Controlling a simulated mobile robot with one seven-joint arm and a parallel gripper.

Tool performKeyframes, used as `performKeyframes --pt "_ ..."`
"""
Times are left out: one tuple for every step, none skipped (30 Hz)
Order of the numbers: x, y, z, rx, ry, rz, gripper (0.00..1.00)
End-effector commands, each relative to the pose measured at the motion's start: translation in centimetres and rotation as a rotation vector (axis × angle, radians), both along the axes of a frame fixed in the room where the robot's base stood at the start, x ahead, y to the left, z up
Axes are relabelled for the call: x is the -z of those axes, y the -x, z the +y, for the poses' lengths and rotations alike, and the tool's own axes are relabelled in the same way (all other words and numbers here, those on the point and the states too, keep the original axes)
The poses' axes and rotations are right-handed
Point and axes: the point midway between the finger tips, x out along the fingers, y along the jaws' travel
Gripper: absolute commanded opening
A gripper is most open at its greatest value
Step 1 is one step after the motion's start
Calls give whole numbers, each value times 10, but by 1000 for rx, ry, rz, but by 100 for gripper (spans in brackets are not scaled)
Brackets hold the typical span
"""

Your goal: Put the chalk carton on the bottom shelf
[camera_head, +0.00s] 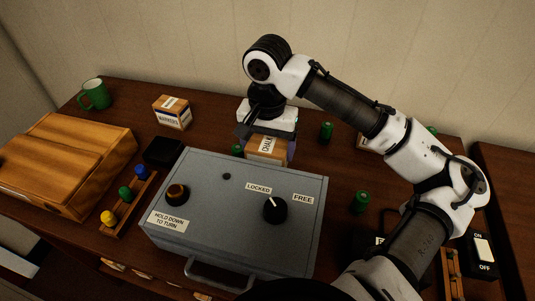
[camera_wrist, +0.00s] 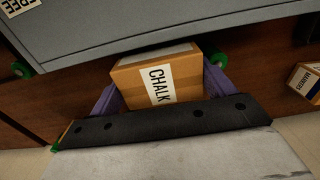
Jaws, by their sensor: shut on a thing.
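The chalk carton (camera_head: 267,147) is a small tan box with a white CHALK label. It stands behind the grey control box, near the back of the desk. My gripper (camera_head: 266,150) is over it from above, with its purple fingers on either side. In the wrist view the carton (camera_wrist: 158,80) sits between the two purple fingers, and my gripper (camera_wrist: 162,85) is shut on it. Whether the carton touches the desk is not clear. No bottom shelf can be made out for certain in either view.
The grey control box (camera_head: 215,240) with knobs and a front handle fills the middle. A markers carton (camera_head: 172,112), a green mug (camera_head: 95,94) and a wooden case (camera_head: 60,165) stand left. Green pegs (camera_head: 360,201) and a switch (camera_head: 482,250) are right.

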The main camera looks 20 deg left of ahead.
Motion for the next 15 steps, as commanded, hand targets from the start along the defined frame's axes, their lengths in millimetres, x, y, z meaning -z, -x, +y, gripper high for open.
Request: performKeyframes --pt "-11 -1 1 -1 -1 -3 48" --pt "-18 0 1 -2 -2 -4 48" --pt "-28 0 1 -2 0 -4 48" --pt "-36 -1 1 -1 -1 -4 48" --pt "-43 0 1 -1 -1 -3 48" --pt "-53 0 1 -1 -1 -4 48" --pt "-62 -1 0 1 1 -5 48" --pt "-70 -1 0 1 2 -5 48" --pt "-80 -1 0 1 2 -6 48" --pt "-87 -1 0 1 2 -5 48" --pt "-94 -1 0 2 3 -5 48" --pt "-103 -1 0 2 3 -5 48" --pt "-109 0 0 1 2 -5 48" --pt "-116 0 0 1 2 -5 48" --pt "-123 -1 0 2 2 -4 48"
